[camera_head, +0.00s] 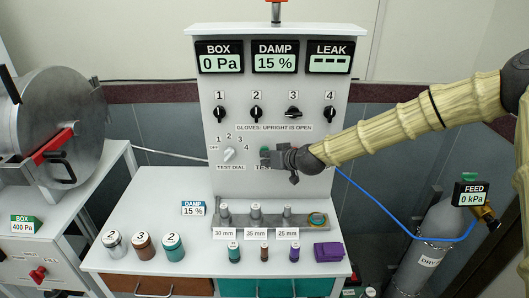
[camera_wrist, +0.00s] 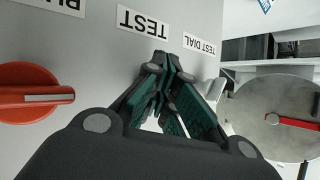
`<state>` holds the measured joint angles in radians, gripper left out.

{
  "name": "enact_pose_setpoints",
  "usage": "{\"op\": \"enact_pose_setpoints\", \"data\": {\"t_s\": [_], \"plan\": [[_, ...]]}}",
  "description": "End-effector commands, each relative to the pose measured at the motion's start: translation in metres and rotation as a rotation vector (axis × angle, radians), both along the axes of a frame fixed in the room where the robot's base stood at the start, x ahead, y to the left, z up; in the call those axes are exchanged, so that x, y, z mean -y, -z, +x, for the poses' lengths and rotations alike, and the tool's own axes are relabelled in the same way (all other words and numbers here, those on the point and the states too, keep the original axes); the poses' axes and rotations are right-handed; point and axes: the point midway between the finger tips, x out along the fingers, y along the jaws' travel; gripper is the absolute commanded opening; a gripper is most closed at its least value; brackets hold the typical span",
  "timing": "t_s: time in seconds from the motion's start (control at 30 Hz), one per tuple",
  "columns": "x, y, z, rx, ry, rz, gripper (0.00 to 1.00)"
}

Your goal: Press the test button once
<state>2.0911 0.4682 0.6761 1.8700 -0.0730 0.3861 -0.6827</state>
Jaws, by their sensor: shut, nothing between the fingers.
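My gripper (camera_head: 267,158) is shut and empty, its fingertips at the grey panel just above the partly hidden TEST label (camera_head: 262,168). A small green patch shows at the fingertips in the head view; I cannot tell whether it is the button or a finger pad. In the wrist view the closed fingers (camera_wrist: 166,66) point at the panel beside the TEST label (camera_wrist: 143,22). The test button itself is not clearly visible there, behind the fingers. I cannot tell whether the fingertips touch it.
The white test dial (camera_head: 229,154) is left of my gripper. A red knob (camera_wrist: 32,93) is close by in the wrist view. Black knobs (camera_head: 256,113) and displays (camera_head: 275,57) sit above. A rack (camera_head: 255,219) and coloured cylinders (camera_head: 172,246) stand on the bench below.

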Motion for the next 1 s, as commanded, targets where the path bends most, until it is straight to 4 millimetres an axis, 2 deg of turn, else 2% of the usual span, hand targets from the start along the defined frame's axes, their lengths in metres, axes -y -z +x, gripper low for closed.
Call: {"op": "enact_pose_setpoints", "data": {"t_s": [0.57,1.0], "plan": [[0.0,-0.001,0.002,0.001,0.0,0.0,0.0],[0.0,-0.001,-0.014,0.0,-0.001,0.001,0.0]]}}
